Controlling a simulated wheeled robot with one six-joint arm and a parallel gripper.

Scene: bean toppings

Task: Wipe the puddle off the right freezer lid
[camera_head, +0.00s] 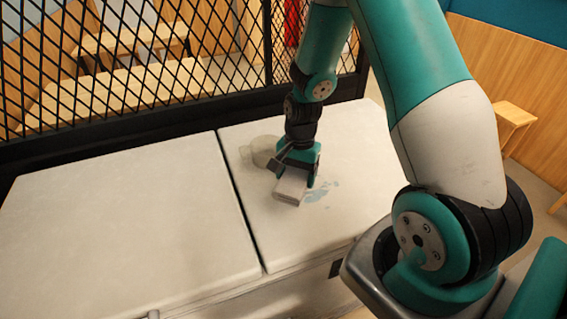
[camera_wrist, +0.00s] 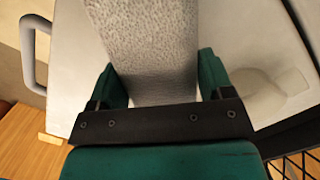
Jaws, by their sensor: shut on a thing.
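The right freezer lid (camera_head: 345,225) is a pale, flat panel. A bluish wet puddle (camera_head: 318,192) lies on it in broken patches. My gripper (camera_head: 295,172) is over this lid, just left of the puddle, shut on a light grey sponge-like block (camera_head: 290,187). In the wrist view the block (camera_wrist: 155,45) sits between the two green fingers and shows a speckled, porous face. The block is at or close above the lid; I cannot tell if it touches. My gripper and the block may hide part of the puddle.
The left freezer lid (camera_head: 120,225) is bare, past a dark seam. A pale round object or mark (camera_head: 264,150) lies on the right lid behind my gripper. Black mesh (camera_head: 130,75) stands along the back edge. A metal handle (camera_wrist: 33,55) shows in the wrist view.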

